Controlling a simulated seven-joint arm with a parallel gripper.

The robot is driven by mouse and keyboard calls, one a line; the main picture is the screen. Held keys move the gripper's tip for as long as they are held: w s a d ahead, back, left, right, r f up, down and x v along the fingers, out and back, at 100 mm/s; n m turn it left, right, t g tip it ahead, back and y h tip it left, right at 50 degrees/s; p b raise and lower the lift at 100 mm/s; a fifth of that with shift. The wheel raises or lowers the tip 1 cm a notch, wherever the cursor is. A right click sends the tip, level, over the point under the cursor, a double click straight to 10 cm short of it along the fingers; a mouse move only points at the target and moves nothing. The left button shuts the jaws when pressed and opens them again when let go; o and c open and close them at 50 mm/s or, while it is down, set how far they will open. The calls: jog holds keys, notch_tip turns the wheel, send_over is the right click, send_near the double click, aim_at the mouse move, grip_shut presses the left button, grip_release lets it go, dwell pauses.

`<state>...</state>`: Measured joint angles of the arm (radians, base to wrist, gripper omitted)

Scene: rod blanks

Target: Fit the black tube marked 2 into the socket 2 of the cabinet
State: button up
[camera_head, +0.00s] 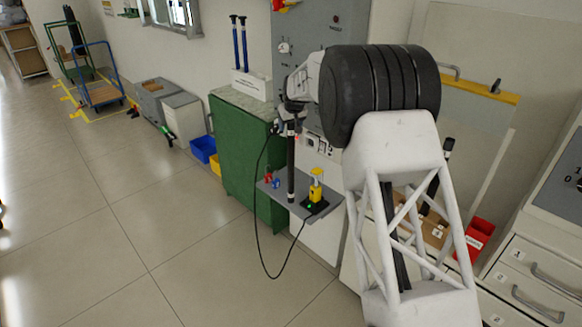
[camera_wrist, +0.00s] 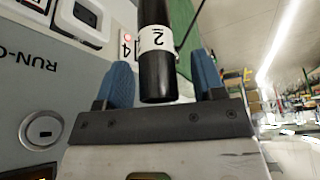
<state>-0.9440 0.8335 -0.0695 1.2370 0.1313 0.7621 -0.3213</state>
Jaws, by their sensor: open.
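The black tube marked 2 (camera_wrist: 157,60) lies between the two blue fingers of my gripper (camera_wrist: 162,88) in the wrist view. Its white band with the 2 shows just beyond the fingertips. The jaws are open, with a gap on each side of the tube. In the head view my gripper (camera_head: 291,128) is at the top of the upright black tube (camera_head: 291,170), whose lower end reaches the small grey shelf (camera_head: 328,218). The grey cabinet (camera_head: 345,25) stands behind, partly hidden by my arm. I cannot make out socket 2.
A yellow device on a black base (camera_head: 316,190) stands on the shelf right of the tube. A black cable (camera_head: 264,235) hangs in front. A green cabinet (camera_head: 235,150) is at left. A red bin (camera_head: 480,236) is at right. The floor at left is open.

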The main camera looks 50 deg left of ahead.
grip_shut()
dwell(0.4)
jog(key=shift+r, duration=0.1)
jog(key=shift+r, duration=1.6)
jog(key=s+d+r, duration=0.1)
jog(key=s+d, duration=0.8)
jog(key=d, duration=0.4)
jog(key=shift+s+r, duration=0.2)
jog(key=shift+r, duration=0.1)
